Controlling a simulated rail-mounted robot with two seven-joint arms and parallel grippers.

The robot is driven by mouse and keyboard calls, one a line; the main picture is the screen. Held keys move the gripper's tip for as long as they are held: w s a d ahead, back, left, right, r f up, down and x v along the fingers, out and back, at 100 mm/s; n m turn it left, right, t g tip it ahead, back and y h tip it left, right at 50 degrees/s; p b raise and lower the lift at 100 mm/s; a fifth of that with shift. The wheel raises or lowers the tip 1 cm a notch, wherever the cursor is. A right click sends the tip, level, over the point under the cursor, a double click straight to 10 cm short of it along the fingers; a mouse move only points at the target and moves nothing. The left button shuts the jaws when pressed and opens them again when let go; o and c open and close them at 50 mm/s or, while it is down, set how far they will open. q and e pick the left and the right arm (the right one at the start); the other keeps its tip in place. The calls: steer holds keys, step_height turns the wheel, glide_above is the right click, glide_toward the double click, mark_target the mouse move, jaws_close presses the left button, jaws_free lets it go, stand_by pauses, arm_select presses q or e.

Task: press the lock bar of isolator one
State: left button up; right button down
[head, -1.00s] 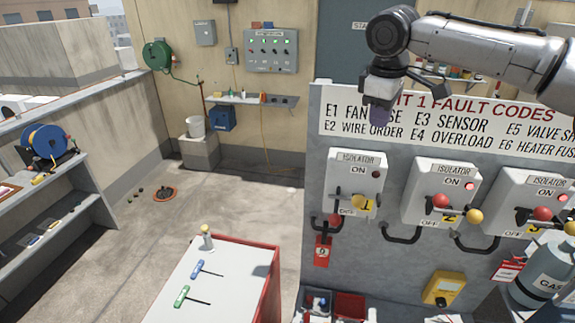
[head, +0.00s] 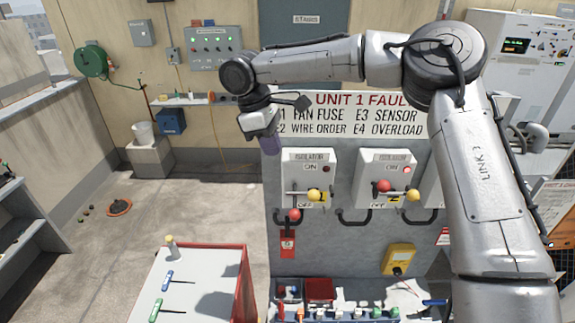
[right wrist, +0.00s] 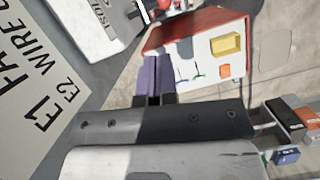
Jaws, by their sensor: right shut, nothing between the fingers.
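Isolator one (head: 318,172) is the leftmost pale box on the grey panel, with a dark lamp. A red knob (head: 295,215) sits lower left, near OFF, with a red tag (head: 287,243) below. My right gripper (head: 271,147) has purple fingers, shut and empty. It hangs beside the upper left corner of isolator one, apart from the bar. In the right wrist view the shut fingers (right wrist: 154,78) point towards the red-sided cart, and part of isolator one (right wrist: 95,28) shows upper left. My left gripper is not seen.
Isolator two (head: 386,165) is to the right, its lamp lit red. The fault code sign (head: 350,118) is above. A red-sided cart (head: 215,262) with two T-handled tools stands lower left. A shelf of parts (head: 345,312) lies below the panel. Floor at left is mostly clear.

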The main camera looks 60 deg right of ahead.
steer(key=p, duration=0.2)
glide_toward(303, 195)
steer(key=a+f, duration=0.2)
steer(key=a, duration=0.1)
steer(key=shift+s+d+f+p, duration=0.15)
steer(key=shift+s+f+p, duration=0.1)
steer(key=shift+s, duration=0.3)
steer(key=shift+s+d+f+p, duration=0.15)
steer(key=shift+s+p, duration=0.05)
steer(key=shift+s, duration=0.35)
steer(key=shift+s+d+f, duration=0.15)
steer(key=shift+s, duration=0.3)
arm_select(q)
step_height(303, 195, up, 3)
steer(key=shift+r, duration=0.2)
arm_select(e)
steer(key=shift+s+f, duration=0.1)
steer(key=shift+s, duration=0.1)
